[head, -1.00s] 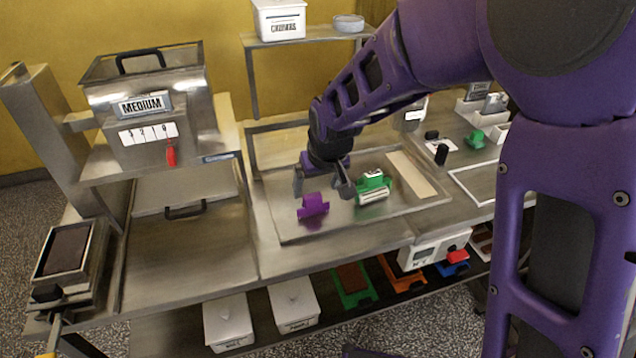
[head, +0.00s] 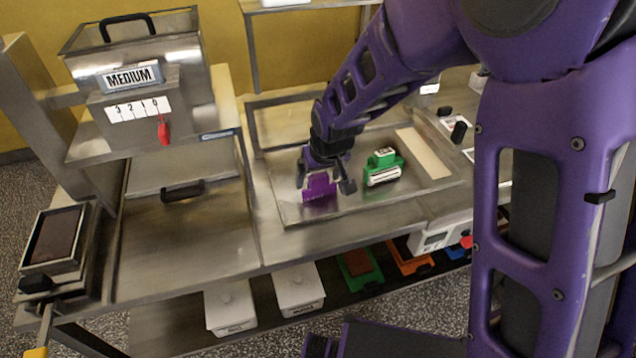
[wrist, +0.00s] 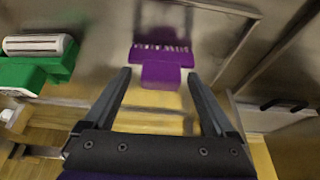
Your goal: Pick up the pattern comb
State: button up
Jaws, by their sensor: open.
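The pattern comb appears to be the purple toothed piece (head: 319,187), standing in the shallow metal tray (head: 290,213). In the wrist view the purple comb (wrist: 162,66) shows a row of pale teeth and a narrower handle block. My gripper (head: 325,186) is open above the comb. In the wrist view my gripper's fingers (wrist: 160,80) reach to either side of the comb's handle, with gaps on both sides. No contact shows. A green tool with a white roller (head: 382,170) is in the same tray to the right; it also shows in the wrist view (wrist: 40,65).
A pale strip (head: 422,153) lies at the tray's right. A metal machine labelled MEDIUM (head: 140,90) stands at the left. White lidded bins (head: 296,288) and colored trays are on the lower shelf. The counter left of the tray is clear.

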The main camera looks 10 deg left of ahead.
aim_at(319, 176)
jog(key=shift+c, duration=0.3)
grip_shut()
notch_tip(319, 176, up, 10)
jog(key=shift+r+p, duration=0.1)
jog(key=shift+p, duration=0.35)
jog(key=c, duration=0.5)
grip_release()
jog(key=shift+c, duration=0.2)
jog(key=c, duration=0.7)
